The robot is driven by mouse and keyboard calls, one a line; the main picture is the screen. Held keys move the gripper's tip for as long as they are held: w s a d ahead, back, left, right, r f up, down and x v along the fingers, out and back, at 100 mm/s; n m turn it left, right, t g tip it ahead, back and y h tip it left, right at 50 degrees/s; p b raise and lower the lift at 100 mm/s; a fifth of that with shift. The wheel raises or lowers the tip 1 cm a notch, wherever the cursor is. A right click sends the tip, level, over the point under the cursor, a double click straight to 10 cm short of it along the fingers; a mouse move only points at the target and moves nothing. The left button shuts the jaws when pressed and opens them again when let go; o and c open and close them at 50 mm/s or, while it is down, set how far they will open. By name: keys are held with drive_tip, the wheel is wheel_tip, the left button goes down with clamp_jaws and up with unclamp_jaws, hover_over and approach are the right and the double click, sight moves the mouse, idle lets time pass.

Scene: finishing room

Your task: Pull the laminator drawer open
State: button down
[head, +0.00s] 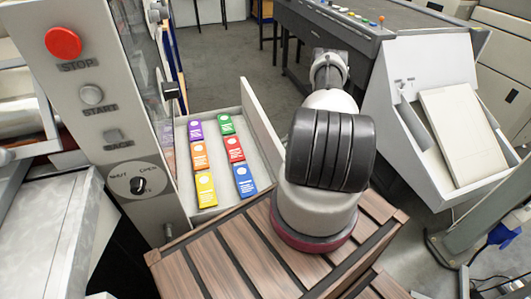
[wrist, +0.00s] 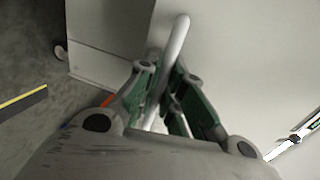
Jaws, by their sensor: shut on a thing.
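A pale drawer (head: 252,97) stands out to the right from the grey machine with the stop and start buttons. It is open, its inside showing from above. Several coloured packets lie in it in two rows. In the wrist view a light bar handle (wrist: 178,38) stands off a plain pale front panel (wrist: 245,60). My gripper (wrist: 165,85) is shut on this handle, one green-padded finger on each side. In the head view my arm hides the gripper and the handle.
The machine's control panel (head: 92,95) carries a red stop button (head: 63,43) and a shut/open knob (head: 138,185). A grey machine with a sloped tray (head: 455,130) stands at the right. Grey floor (head: 220,65) shows beyond the drawer.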

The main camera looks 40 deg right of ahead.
drive_tip(key=shift+s+d, duration=0.1)
drive_tip(key=shift+d, duration=0.15)
drive_tip(key=c, duration=1.5)
unclamp_jaws()
drive_tip(key=shift+c, duration=0.2)
drive_tip(key=v, duration=1.2)
drive_tip(key=shift+f, duration=0.1)
